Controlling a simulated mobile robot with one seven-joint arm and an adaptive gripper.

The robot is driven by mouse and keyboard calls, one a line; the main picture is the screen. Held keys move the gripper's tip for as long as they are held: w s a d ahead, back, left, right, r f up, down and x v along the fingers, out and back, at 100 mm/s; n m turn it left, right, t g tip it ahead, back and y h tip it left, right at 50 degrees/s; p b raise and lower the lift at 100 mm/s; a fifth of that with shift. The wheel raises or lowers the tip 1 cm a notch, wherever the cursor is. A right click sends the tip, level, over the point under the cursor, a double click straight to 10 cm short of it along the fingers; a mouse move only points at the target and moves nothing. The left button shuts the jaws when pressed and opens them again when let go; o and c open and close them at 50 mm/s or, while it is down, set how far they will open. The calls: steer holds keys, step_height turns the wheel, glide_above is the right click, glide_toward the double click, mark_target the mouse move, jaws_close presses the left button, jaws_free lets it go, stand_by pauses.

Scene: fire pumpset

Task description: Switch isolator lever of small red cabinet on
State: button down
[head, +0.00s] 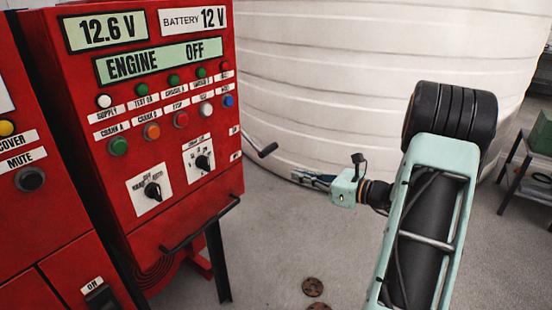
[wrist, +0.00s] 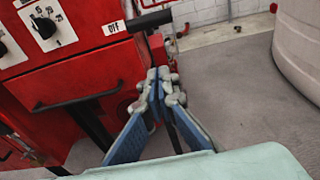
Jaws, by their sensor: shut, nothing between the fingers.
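The red cabinet (head: 120,205) with the ENGINE OFF display stands at left in the head view. A black lever (head: 262,149) sticks out from its right side. In the wrist view the lever (wrist: 148,21) is at the top, right of a white OFF label (wrist: 114,27). My gripper (head: 297,177) is right of and below the lever in the head view, with a gap between them. In the wrist view my gripper (wrist: 158,76) has its blue-grey fingers together and empty, just below the lever. The lever's mounting is partly hidden.
Another red cabinet (head: 30,215) at left has a black switch (head: 100,296) under an ON label. A black rail (head: 200,224) juts from the front of the ENGINE OFF cabinet. A large white tank (head: 370,60) stands behind.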

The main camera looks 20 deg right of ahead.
steer(key=shift+a, duration=0.1)
steer(key=x, duration=1)
steer(key=shift+s+d+r, duration=0.15)
steer(key=shift+r, duration=0.85)
steer(key=shift+s+d+r, duration=0.1)
steer(key=shift+s+r, duration=0.05)
steer(key=shift+r, duration=0.85)
